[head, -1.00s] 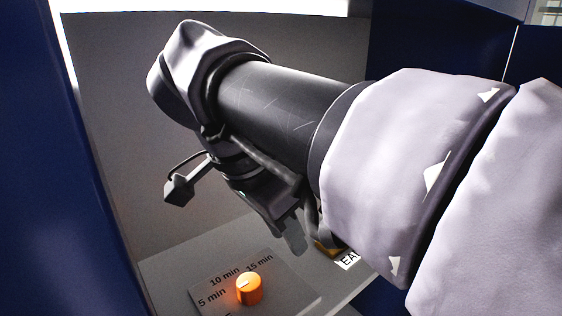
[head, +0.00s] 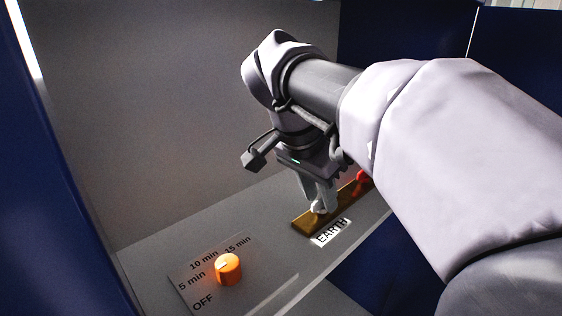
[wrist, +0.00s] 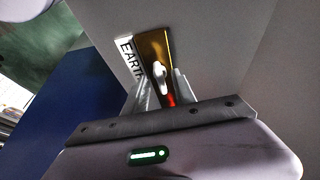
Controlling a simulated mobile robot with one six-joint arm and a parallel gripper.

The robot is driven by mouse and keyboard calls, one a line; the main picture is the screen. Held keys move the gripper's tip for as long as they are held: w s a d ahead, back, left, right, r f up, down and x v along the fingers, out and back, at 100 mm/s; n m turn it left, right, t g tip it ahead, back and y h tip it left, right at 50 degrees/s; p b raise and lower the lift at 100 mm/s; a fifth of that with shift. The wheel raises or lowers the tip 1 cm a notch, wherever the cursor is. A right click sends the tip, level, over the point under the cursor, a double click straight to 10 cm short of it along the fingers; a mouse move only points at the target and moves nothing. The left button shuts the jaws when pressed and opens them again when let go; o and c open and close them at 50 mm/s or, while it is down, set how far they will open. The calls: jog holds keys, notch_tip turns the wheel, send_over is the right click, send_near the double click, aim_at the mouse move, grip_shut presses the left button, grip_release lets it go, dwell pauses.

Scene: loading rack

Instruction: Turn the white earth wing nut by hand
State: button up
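The white earth wing nut (wrist: 160,77) stands on a brass bar (wrist: 154,44) beside a white EARTH label (wrist: 127,50). In the head view the nut (head: 318,208) is a small pale shape at the left part of the bar (head: 302,222), partly hidden by my fingers, with the label (head: 331,232) in front. My gripper (head: 319,197) points down right over the nut. In the wrist view its two fingers (wrist: 165,82) are apart, one on each side of the nut. A gap shows beside the nut; I cannot tell whether either finger touches it.
A red part (head: 363,177) sits farther right on the same bar, close to my gripper. An orange timer knob (head: 229,269) with minute markings is at the front left of the grey shelf (head: 160,252). Blue side panels and a grey back wall enclose the space.

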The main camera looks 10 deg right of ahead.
grip_shut()
